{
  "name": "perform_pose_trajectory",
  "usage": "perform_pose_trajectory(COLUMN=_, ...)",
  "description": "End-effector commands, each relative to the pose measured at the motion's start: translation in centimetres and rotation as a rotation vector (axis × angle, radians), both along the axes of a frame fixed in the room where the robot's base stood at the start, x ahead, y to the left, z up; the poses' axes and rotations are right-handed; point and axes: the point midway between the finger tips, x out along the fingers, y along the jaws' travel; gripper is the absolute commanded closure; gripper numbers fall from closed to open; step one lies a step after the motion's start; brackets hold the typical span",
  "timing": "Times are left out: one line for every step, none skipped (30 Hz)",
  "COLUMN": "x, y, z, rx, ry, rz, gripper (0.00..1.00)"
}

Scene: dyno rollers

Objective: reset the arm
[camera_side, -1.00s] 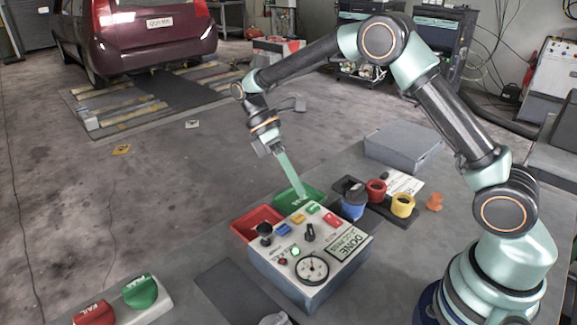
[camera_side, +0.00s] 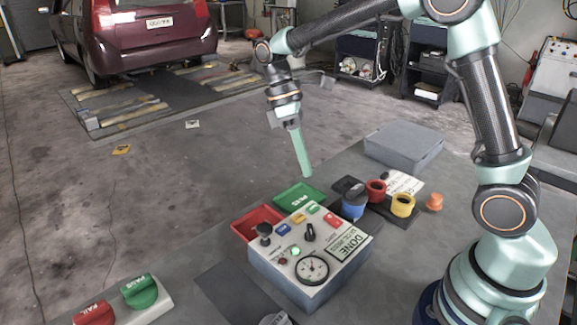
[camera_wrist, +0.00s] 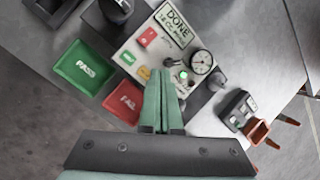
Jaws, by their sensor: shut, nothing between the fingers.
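My gripper (camera_side: 305,172) hangs in the air above the bench, its pale green fingers shut and pointing down. It is empty. In the side view it is above and behind the control box (camera_side: 290,285) and clear of it. In the wrist view the closed fingers (camera_wrist: 163,85) appear in front of the control box (camera_wrist: 133,45). The box carries coloured buttons, knobs, a lit green lamp, a round dial and a DONE label. The green PASS tray (camera_side: 318,193) and red FAIL tray (camera_side: 243,228) lie beside the box, and nothing shows in either.
A blue cup (camera_side: 353,206), a red ring (camera_side: 376,190) and a yellow ring (camera_side: 403,205) stand right of the trays. An orange piece (camera_side: 434,202) and a grey case (camera_side: 404,143) are farther right.

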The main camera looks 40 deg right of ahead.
Motion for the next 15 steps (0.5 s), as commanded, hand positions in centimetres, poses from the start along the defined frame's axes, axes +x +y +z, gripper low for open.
perform_pose_trajectory(x=-0.5, y=-0.2, z=1.1, rx=-0.008, ry=-0.054, rz=-0.037, gripper=1.0)
perform_pose_trajectory(x=-0.7, y=-0.4, z=1.5, rx=-0.011, ry=-0.083, rz=-0.06, gripper=1.0)
perform_pose_trajectory(x=-1.1, y=-0.5, z=2.1, rx=-0.017, ry=-0.122, rz=-0.092, gripper=1.0)
perform_pose_trajectory(x=-1.3, y=-0.7, z=2.5, rx=-0.021, ry=-0.152, rz=-0.116, gripper=1.0)
perform_pose_trajectory(x=-1.6, y=-0.8, z=2.9, rx=-0.023, ry=-0.183, rz=-0.141, gripper=1.0)
perform_pose_trajectory(x=-1.9, y=-0.9, z=3.4, rx=-0.026, ry=-0.222, rz=-0.174, gripper=1.0)
perform_pose_trajectory(x=-2.2, y=-1.1, z=3.8, rx=-0.028, ry=-0.251, rz=-0.198, gripper=1.0)
perform_pose_trajectory(x=-2.5, y=-1.2, z=4.1, rx=-0.028, ry=-0.281, rz=-0.223, gripper=1.0)
perform_pose_trajectory(x=-2.9, y=-1.3, z=4.5, rx=-0.029, ry=-0.321, rz=-0.257, gripper=1.0)
perform_pose_trajectory(x=-3.2, y=-1.5, z=4.8, rx=-0.029, ry=-0.35, rz=-0.281, gripper=1.0)
perform_pose_trajectory(x=-3.6, y=-1.6, z=5.1, rx=-0.028, ry=-0.379, rz=-0.306, gripper=1.0)
perform_pose_trajectory(x=-4.0, y=-1.7, z=5.4, rx=-0.026, ry=-0.416, rz=-0.34, gripper=1.0)
perform_pose_trajectory(x=-4.3, y=-1.8, z=5.6, rx=-0.024, ry=-0.446, rz=-0.365, gripper=1.0)
perform_pose_trajectory(x=-4.6, y=-1.9, z=5.8, rx=-0.022, ry=-0.473, rz=-0.391, gripper=1.0)
perform_pose_trajectory(x=-5.1, y=-2.1, z=6.0, rx=-0.017, ry=-0.512, rz=-0.425, gripper=1.0)
